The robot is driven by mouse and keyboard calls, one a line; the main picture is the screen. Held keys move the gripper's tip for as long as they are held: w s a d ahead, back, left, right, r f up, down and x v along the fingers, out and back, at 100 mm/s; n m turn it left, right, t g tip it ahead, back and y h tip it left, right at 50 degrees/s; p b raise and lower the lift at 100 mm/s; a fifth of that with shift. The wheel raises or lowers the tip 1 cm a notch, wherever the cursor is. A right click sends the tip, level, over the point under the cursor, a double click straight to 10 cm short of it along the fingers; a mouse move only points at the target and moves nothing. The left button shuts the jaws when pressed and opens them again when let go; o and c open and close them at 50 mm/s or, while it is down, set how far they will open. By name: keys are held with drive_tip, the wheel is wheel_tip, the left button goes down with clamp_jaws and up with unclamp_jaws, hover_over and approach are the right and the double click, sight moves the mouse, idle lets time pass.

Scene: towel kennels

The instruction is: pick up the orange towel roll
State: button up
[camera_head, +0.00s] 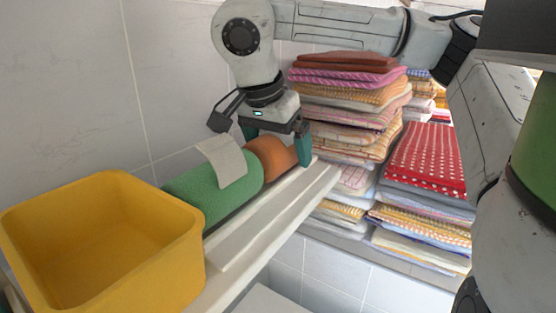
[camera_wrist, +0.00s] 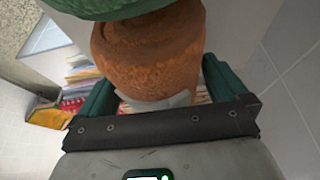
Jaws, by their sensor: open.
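The orange towel roll (camera_head: 273,157) lies on a narrow white shelf (camera_head: 270,208), at the far end of a row. A green towel roll (camera_head: 205,187) lies right beside it on the near side. My gripper (camera_head: 276,147) is above the orange roll with its fingers pointing down. In the head view one finger shows on the roll's right side, and the other is mostly behind it. In the wrist view the orange roll (camera_wrist: 150,55) sits between the open green fingers (camera_wrist: 155,95). I cannot tell whether either finger touches it.
A yellow bin (camera_head: 105,240) stands at the near end of the shelf. A grey cloth (camera_head: 221,160) hangs over the green roll. Stacks of folded towels (camera_head: 345,105) stand behind and to the right. A tiled wall (camera_head: 65,90) rises close on the left.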

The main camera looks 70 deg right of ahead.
drive_tip(key=shift+r, duration=0.1)
drive_tip(key=shift+c, duration=0.3)
drive_tip(key=c, duration=0.9)
drive_tip(key=shift+c, duration=0.2)
